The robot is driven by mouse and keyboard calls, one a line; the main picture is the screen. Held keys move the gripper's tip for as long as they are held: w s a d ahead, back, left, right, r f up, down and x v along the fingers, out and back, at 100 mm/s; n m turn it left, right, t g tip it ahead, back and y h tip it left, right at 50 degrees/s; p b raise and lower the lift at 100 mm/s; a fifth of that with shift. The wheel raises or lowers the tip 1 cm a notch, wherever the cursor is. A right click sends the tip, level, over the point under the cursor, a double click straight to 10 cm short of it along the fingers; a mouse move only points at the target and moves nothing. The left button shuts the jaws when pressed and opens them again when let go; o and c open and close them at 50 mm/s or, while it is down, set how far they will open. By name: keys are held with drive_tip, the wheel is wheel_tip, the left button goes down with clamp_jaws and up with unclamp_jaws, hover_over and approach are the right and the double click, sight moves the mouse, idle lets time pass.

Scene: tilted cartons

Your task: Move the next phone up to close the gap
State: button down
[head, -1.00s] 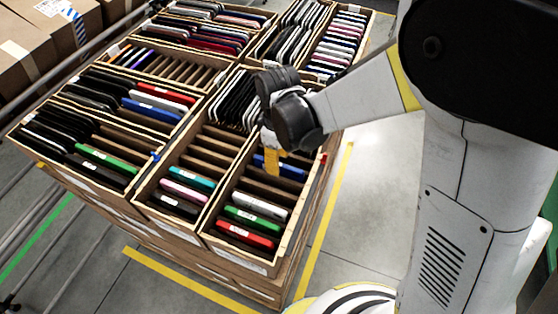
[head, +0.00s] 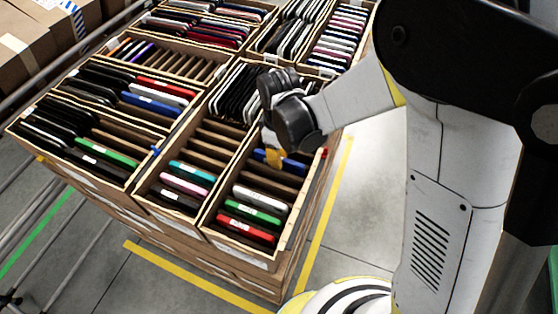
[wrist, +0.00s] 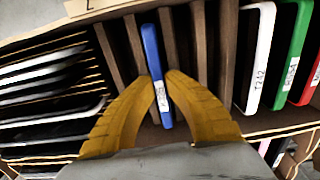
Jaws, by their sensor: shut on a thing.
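The blue phone (head: 290,164) stands on edge in a slot of the front right carton compartment. In the wrist view the blue phone (wrist: 155,65) has a white label and lies between the two yellow fingers. My gripper (head: 271,158) is shut on it; in the wrist view my gripper (wrist: 160,80) pinches its near end from both sides. The white phone (wrist: 258,55), green phone (wrist: 291,55) and red phone (wrist: 314,75) stand to its right. Empty slots with brown dividers (wrist: 197,45) lie between the blue and white phones.
Dark and pale devices (wrist: 45,85) are packed tightly left of the fingers. The neighbouring compartment holds a teal phone (head: 190,172) and a pink phone (head: 184,186) near its front. Carton walls (head: 285,235) edge the compartment. Other full compartments lie behind.

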drive_tip(key=r, duration=0.3)
drive_tip(key=r+p, duration=0.1)
drive_tip(key=r, duration=0.5)
drive_tip(key=shift+s+a, duration=0.15)
drive_tip(key=shift+s, duration=0.15)
drive_tip(key=p, duration=0.3)
hover_over(266, 184)
drive_tip(key=s, duration=0.1)
drive_tip(key=shift+s+f+b, duration=0.15)
drive_tip(key=shift+f+b, duration=1.8)
drive_tip(key=shift+f, duration=0.2)
drive_tip(key=shift+s+f+b, duration=0.15)
drive_tip(key=shift+f+b, duration=1.75)
drive_tip(key=shift+f, duration=0.2)
drive_tip(key=shift+f+b, duration=0.3)
drive_tip(key=shift+b, duration=0.05)
drive_tip(key=c, duration=1.5)
unclamp_jaws()
drive_tip(key=shift+o, duration=0.2)
drive_tip(key=shift+r, duration=0.1)
